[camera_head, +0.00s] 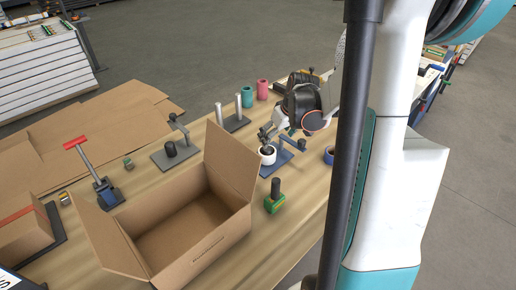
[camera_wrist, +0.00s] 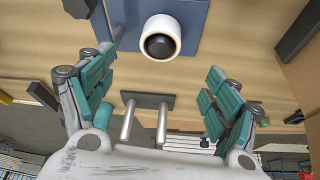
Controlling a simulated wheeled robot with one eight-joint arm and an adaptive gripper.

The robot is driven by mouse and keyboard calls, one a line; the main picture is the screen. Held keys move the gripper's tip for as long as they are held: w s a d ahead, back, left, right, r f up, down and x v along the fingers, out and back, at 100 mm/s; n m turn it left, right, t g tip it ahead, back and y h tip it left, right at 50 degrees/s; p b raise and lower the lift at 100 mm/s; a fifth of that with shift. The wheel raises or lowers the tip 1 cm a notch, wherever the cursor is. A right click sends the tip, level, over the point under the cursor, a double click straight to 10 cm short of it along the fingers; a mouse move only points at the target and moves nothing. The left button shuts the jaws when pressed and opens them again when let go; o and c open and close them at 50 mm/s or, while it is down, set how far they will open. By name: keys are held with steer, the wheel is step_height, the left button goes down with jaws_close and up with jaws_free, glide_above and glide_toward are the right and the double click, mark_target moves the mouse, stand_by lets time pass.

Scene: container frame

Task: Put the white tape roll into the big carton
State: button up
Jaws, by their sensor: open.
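The white tape roll (camera_head: 267,160) sits around a dark post on a blue stand (camera_head: 284,157), right of the big carton. In the wrist view the roll (camera_wrist: 145,44) is ahead of my fingertips, with the dark post top in its middle. My gripper (camera_head: 272,133) is close above and behind the roll. Its teal fingers (camera_wrist: 158,72) are spread wide with nothing between them. The big carton (camera_head: 188,226) stands open at the front of the table. Its flaps are up or out, and the visible inside looks empty.
A green tool with a dark handle (camera_head: 275,197) stands close to the carton's right. A blue tape roll (camera_head: 329,155) is partly hidden by my arm. A grey stand (camera_head: 176,150) and a two-post stand (camera_head: 236,116) are behind. A red-handled tool (camera_head: 98,178) is left.

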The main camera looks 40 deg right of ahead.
mark_target(268, 150)
steer(key=b+x, duration=0.4)
steer(key=x, duration=1)
steer(key=shift+w+r+b, duration=0.1)
steer(key=shift+b, duration=0.2)
steer(key=shift+r, duration=0.1)
steer(key=c, duration=1.2)
steer(key=shift+c, duration=0.2)
steer(key=shift+r, duration=0.1)
